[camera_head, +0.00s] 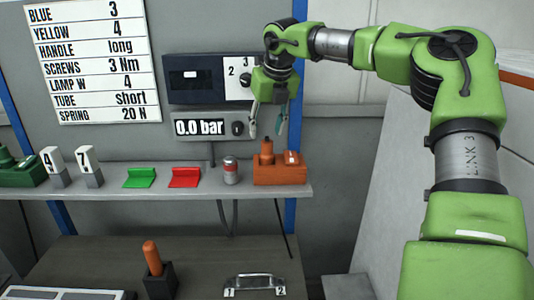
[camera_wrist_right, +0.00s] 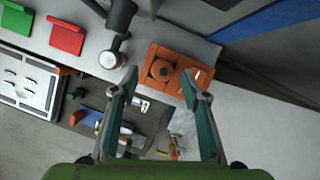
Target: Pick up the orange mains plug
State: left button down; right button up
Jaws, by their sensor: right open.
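The orange mains plug (camera_head: 266,152) looks like a short round-topped piece. It stands upright on an orange block (camera_head: 280,174) at the right end of the grey shelf. In the right wrist view the plug (camera_wrist_right: 161,70) shows from above, between the fingertips in the picture, on its orange block (camera_wrist_right: 172,88). My right gripper (camera_head: 267,125) is open and empty, pointing down above the plug and apart from it. Its two teal-padded fingers also show in the right wrist view (camera_wrist_right: 160,78). My left gripper is not in view.
Red (camera_head: 185,177) and green (camera_head: 139,177) pieces lie farther left. The gauge panel (camera_head: 203,127) is close behind my gripper. An orange handle (camera_head: 151,258) stands in a dark block on the lower table.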

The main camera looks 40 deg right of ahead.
aim_at(267, 141)
jog(key=p+x, duration=0.2)
jog(key=x, duration=0.1)
jog(key=p+x, duration=0.1)
jog(key=shift+s+d+f, duration=0.3)
jog(key=shift+w+d+f, duration=0.1)
jog(key=shift+w+f, duration=0.1)
jog(key=shift+f, duration=0.15)
jog(key=shift+c, duration=0.7)
grip_shut()
